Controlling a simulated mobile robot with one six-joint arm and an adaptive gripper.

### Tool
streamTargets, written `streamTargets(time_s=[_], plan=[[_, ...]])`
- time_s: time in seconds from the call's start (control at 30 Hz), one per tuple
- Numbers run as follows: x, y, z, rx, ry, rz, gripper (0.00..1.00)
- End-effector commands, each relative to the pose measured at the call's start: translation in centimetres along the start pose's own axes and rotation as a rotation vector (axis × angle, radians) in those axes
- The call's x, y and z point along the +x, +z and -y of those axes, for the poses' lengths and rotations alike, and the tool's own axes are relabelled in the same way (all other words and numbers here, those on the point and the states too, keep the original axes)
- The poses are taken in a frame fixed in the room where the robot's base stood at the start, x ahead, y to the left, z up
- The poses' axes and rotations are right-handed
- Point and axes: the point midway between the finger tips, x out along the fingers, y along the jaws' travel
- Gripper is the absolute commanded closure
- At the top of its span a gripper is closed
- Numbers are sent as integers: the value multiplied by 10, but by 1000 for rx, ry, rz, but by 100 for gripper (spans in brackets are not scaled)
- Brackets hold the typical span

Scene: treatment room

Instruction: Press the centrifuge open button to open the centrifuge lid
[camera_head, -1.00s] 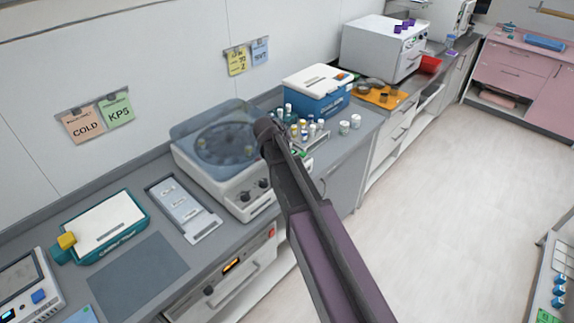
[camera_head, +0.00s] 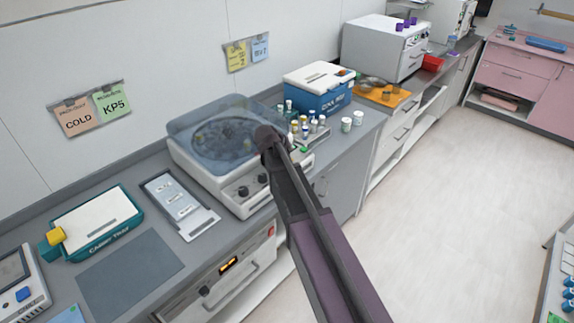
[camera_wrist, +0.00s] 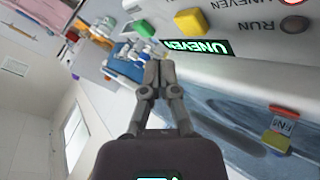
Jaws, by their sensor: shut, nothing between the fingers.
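The centrifuge (camera_head: 207,181) is a white machine on the counter, with a see-through bluish lid (camera_head: 188,136) over a dark round rotor. Dark knobs (camera_head: 243,191) sit on its front. I cannot make out an open button. My gripper (camera_wrist: 154,66) is shut and empty beside the display; contact cannot be told. In the head view my arm hides its fingertips and the panel's right part.
Small bottles (camera_head: 313,127) stand right of the centrifuge, before a blue cooler box (camera_head: 322,98). A grey labelled tray (camera_head: 180,205) and a teal-edged box (camera_head: 97,222) lie to its left. The floor (camera_head: 440,200) on the right is clear.

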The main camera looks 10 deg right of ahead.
Motion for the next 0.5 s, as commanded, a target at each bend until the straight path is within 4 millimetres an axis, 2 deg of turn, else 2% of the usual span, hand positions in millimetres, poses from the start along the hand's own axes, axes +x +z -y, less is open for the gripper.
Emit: streamTargets(time_s=[0.2, 0.5], plan=[[13, 9, 9, 0, 0, 0, 100], [16, 12, 11, 1, 0, 0, 100]])
